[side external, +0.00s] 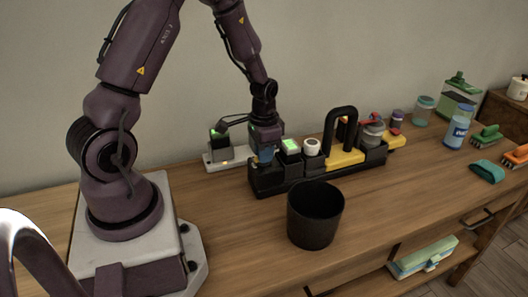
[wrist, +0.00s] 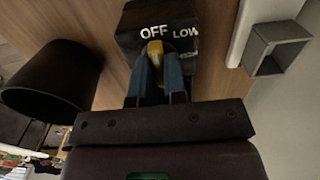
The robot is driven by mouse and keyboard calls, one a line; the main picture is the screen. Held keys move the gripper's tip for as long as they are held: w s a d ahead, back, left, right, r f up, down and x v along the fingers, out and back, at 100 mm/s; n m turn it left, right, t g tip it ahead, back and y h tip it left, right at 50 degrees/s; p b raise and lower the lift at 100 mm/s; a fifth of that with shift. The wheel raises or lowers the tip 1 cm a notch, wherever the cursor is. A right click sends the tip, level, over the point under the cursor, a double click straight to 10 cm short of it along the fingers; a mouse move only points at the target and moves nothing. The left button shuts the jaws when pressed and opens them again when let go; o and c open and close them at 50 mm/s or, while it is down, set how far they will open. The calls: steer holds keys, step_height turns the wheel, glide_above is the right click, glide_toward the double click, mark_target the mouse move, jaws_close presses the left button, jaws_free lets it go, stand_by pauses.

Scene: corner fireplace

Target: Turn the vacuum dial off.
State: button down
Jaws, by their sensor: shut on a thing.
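My gripper (wrist: 157,66) has its two blue fingers closed around the yellow vacuum dial (wrist: 155,48). The dial's visible end lies just below the white OFF lettering (wrist: 153,31) on the dark panel (wrist: 128,22). The LOW lettering (wrist: 185,33) is to its right. The fingers cover the dial's sides, and any further lettering is out of sight. In the side external view my gripper (side external: 265,155) points down at the left end of the long black unit (side external: 268,184), and the dial is hidden there.
A black bin (side external: 315,222) stands in front of the unit; it also shows in the wrist view (wrist: 55,80). A green-topped button (side external: 290,146), white knob (side external: 312,146) and black arched handle (side external: 341,125) stand close to the right. Bottles and brushes are farther right.

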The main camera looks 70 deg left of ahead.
stand_by(0.5)
steer(key=c, duration=1.2)
jaws_free()
steer(key=shift+o, duration=0.2)
step_height(320, 180, up, 13)
steer(key=s+d+r+t, duration=0.5)
steer(key=s+d+r, duration=0.6)
steer(key=d, duration=0.5)
steer(key=shift+s+r+t, duration=0.3)
steer(key=shift+s+r, duration=0.1)
steer(key=shift+r, duration=0.45)
